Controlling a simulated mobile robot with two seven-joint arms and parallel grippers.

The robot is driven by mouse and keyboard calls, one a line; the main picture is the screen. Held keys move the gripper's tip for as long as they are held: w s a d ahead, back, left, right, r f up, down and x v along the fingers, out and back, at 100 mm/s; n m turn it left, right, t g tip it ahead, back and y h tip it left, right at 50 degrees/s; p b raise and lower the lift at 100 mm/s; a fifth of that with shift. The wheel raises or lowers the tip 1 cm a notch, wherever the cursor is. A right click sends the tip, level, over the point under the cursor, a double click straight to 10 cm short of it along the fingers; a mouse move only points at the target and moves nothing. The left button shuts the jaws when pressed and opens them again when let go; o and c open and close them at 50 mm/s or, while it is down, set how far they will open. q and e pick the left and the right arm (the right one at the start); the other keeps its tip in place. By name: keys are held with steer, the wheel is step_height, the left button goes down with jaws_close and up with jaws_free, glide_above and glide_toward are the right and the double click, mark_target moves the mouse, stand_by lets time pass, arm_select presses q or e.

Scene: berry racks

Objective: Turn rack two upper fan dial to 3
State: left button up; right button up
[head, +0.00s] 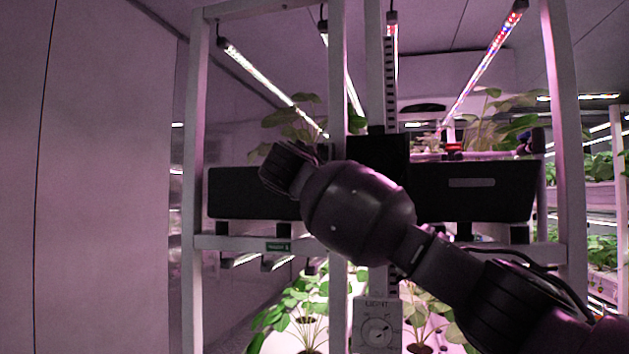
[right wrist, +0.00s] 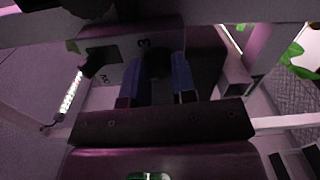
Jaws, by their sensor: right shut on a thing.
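In the right wrist view, my right gripper (right wrist: 157,78) has its two blue-sided fingers on either side of a dark knob (right wrist: 157,62), shut on it. The knob sits on a grey dial plate (right wrist: 128,48) with a printed 3 just left of the knob's top; another mark lower left is hard to read. Shadow hides the knob's pointer. In the head view my right arm reaches up from the lower right across the rack (head: 337,100) and hides the fan dial and fingertips. My left gripper is not in view.
A box marked LIGHT with a round dial (head: 376,331) hangs low on the rack's middle post. Dark planters (head: 475,192) with leafy plants flank the arm. A crossbar with a green label (head: 278,246) runs below. Lit lamp bars hang above.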

steer(key=m, duration=1.4)
steer(key=shift+y, duration=0.3)
steer(key=shift+m, duration=0.3)
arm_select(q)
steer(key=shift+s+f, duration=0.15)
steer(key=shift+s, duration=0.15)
arm_select(e)
steer(key=o, duration=0.9)
steer(key=shift+w, duration=0.1)
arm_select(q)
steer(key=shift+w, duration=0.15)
arm_select(e)
steer(key=shift+o, duration=0.2)
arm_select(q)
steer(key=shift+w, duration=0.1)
arm_select(e)
steer(key=shift+f, duration=0.1)
